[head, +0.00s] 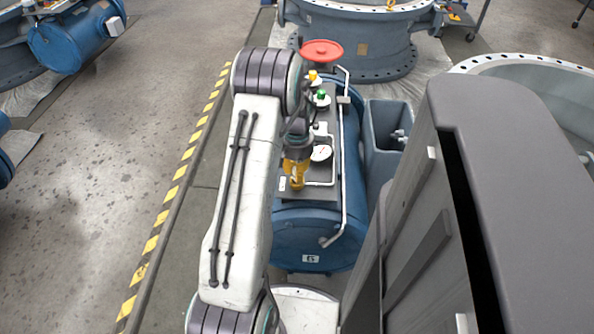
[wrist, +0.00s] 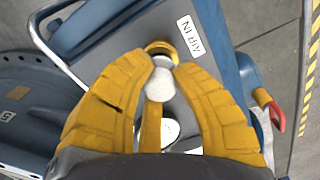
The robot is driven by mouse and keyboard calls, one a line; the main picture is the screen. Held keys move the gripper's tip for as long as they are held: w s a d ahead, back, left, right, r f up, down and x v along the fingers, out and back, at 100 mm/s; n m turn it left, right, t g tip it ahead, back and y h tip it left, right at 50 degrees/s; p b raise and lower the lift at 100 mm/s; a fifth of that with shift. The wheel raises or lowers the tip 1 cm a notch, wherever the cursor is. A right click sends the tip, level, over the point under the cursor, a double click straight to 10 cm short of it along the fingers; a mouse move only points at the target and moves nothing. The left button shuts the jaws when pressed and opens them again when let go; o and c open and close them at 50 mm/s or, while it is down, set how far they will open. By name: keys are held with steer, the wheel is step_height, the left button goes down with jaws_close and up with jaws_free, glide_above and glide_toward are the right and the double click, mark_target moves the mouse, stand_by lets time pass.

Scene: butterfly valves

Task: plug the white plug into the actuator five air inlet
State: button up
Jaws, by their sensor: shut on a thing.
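My gripper (wrist: 161,68) is shut on the white plug (wrist: 158,87), which sits between its yellow fingers in the wrist view. A yellow-ringed air inlet (wrist: 160,47) is just beyond the plug, beside the white AIR IN label (wrist: 194,35). The plug overlaps the inlet's near edge in this view; I cannot tell whether it touches or enters it. In the head view, my yellow gripper (head: 296,176) is over the grey top panel of the blue actuator (head: 305,238) marked 5. The plug is not clearly visible there.
A gauge (head: 321,153), a green-topped fitting (head: 322,98) and a red handwheel (head: 321,53) stand on the actuator. A pale pipe rail (head: 344,150) runs along its right side. A grey-blue bin (head: 385,140) stands to the right.

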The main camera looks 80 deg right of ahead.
steer(key=shift+f+b, duration=0.5)
steer(key=shift+f, duration=0.25)
stand_by(1.3)
steer(key=o, duration=1.5)
steer(key=shift+c, duration=0.2)
steer(key=shift+r, duration=0.25)
steer(key=shift+r+p, duration=2.75)
steer(key=shift+r, duration=0.85)
steer(key=shift+w, duration=0.1)
